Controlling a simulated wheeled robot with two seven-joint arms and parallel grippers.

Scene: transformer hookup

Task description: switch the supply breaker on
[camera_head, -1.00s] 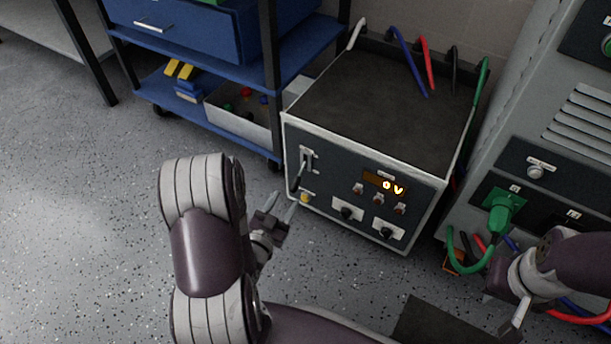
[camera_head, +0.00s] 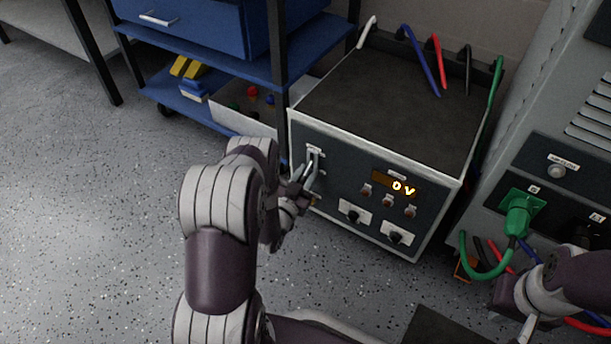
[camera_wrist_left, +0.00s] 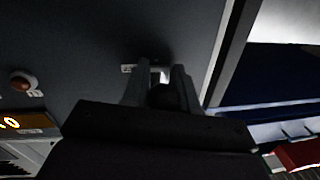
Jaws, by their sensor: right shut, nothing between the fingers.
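The supply breaker lever sits in a pale bracket (camera_head: 314,152) at the upper left of the power unit's front panel (camera_head: 345,178). The orange display (camera_head: 397,186) reads 0 V. My left gripper (camera_head: 312,172) is at the lever, its fingers covering most of it. In the left wrist view the fingers (camera_wrist_left: 160,85) stand apart on either side of a dark piece, seemingly the lever handle. Whether they press on it, and how the lever stands, I cannot tell. My right gripper (camera_head: 527,328) is shut and empty at the lower right, partly cut off.
Several coloured cables (camera_head: 436,62) stand behind the unit. A grey cabinet (camera_head: 570,185) with a green plug (camera_head: 519,213) stands to the right. A blue shelf cart (camera_head: 215,65) is behind left. Open floor (camera_head: 90,220) lies to the left.

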